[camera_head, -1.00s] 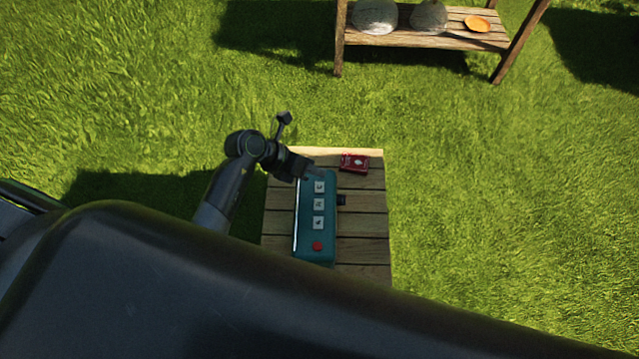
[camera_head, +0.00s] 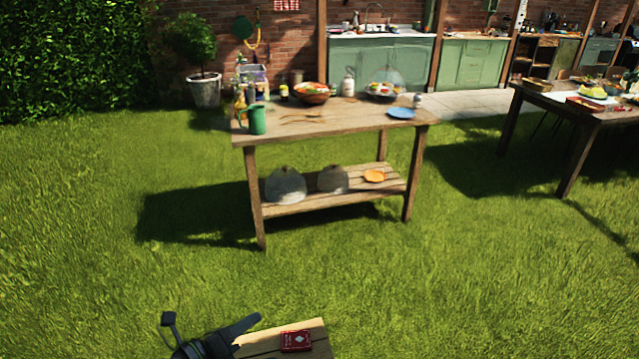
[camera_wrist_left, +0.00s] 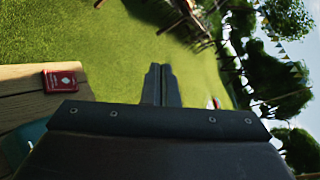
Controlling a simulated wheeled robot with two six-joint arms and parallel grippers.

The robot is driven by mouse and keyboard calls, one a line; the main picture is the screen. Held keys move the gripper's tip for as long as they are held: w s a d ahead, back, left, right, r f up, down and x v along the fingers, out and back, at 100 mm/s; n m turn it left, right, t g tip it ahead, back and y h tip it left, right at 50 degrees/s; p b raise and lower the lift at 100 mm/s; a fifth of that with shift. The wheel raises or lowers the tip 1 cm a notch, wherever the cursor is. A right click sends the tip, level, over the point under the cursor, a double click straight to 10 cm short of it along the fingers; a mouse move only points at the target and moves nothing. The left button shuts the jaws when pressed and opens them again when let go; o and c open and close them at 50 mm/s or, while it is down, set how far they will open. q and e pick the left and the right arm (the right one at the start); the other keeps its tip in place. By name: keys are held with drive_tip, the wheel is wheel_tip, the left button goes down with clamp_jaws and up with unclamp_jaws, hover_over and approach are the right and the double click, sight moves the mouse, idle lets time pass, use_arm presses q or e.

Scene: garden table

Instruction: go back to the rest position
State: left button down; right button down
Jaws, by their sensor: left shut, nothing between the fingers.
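My left gripper (camera_head: 240,328) is at the bottom of the head view, over the left part of a small wooden table (camera_head: 318,342). In the left wrist view its two fingers (camera_wrist_left: 159,72) are together with nothing between them, and they point out over the grass. My right gripper is in neither view.
A red card box (camera_head: 296,341) lies on the small table, right of my left gripper. In the left wrist view a teal device (camera_wrist_left: 22,140) shows partly at lower left. A wooden table (camera_head: 340,125) with dishes stands farther back, and another table (camera_head: 590,115) stands at right. Open grass lies between.

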use_arm(q)
drive_tip(key=s+a+r+n+t+y, duration=0.2)
drive_tip(key=a+r+n+t+y, duration=0.75)
drive_tip(key=a+n, duration=0.5)
drive_tip(key=s+a+f+n+g+y, duration=0.6)
drive_tip(key=s+a+n+g+y, duration=0.25)
drive_tip(key=n, duration=0.75)
drive_tip(key=s+d+f+n+g+h, duration=0.25)
drive_tip(key=s+d+f+g, duration=0.2)
drive_tip(key=s, duration=0.35)
drive_tip(key=s+d+f+n+g+h, duration=0.2)
drive_tip(key=s+d+f+g+h, duration=0.1)
drive_tip(key=s+f+g, duration=0.3)
wheel_tip(320, 180, down, 24)
drive_tip(key=s+a+f, duration=0.1)
drive_tip(key=s+a, duration=0.1)
drive_tip(key=s+d+f+g, duration=0.1)
drive_tip(key=s+f, duration=1.3)
drive_tip(key=shift+s+d+f+h, duration=0.2)
drive_tip(key=shift+s+d+h, duration=0.15)
drive_tip(key=shift+s+h, duration=0.1)
drive_tip(key=shift+g, duration=0.25)
